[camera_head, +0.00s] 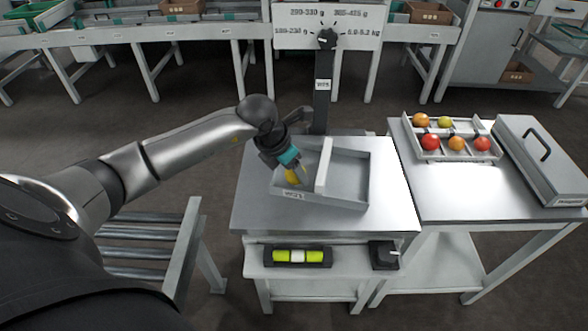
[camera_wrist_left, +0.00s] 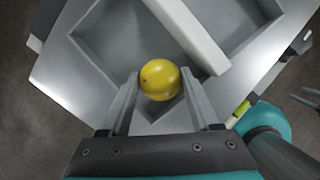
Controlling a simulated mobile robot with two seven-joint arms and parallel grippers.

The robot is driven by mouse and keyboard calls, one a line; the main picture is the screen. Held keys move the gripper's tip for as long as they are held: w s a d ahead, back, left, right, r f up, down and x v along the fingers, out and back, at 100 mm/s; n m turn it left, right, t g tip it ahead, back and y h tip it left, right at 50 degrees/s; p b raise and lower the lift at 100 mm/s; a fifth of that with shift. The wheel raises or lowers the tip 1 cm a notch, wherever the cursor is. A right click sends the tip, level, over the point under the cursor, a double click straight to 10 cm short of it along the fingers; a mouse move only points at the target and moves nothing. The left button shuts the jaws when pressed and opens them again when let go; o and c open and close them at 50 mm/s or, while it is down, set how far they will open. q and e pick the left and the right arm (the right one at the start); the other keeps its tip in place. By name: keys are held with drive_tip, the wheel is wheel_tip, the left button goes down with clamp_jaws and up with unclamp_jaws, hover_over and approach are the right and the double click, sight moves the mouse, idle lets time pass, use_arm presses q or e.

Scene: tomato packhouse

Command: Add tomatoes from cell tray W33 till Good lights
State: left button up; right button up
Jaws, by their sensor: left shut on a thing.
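My left gripper (camera_head: 294,178) is shut on a yellow tomato (camera_head: 290,176), inside or just above the left part of the grey divided tray (camera_head: 345,194) on the scale. In the left wrist view the tomato (camera_wrist_left: 160,80) sits between the two fingers, with the tray's divider (camera_wrist_left: 190,32) beyond it. I cannot tell if it touches the tray floor. The tray's right compartment looks empty. The cell tray (camera_head: 408,128) on the right table holds several red, orange and yellow-green tomatoes; its label is not readable.
A dial (camera_head: 326,38) with weight ranges stands on a post (camera_head: 322,95) behind the scale tray. A green-yellow bar (camera_head: 298,256) and a black switch box (camera_head: 385,255) sit on the lower front shelf. A grey lidded box (camera_head: 545,165) is at far right; rollers (camera_head: 145,252) are at left.

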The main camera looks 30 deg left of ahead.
use_arm(q)
drive_tip(key=shift+f+b, duration=0.45)
drive_tip(key=shift+f, duration=0.1)
idle(0.5)
drive_tip(key=o, duration=1)
drive_tip(key=c, duration=0.3)
drive_tip(key=shift+c, duration=0.2)
drive_tip(key=shift+r, duration=0.1)
drive_tip(key=shift+r+p, duration=2.9)
drive_tip(key=shift+r, duration=0.55)
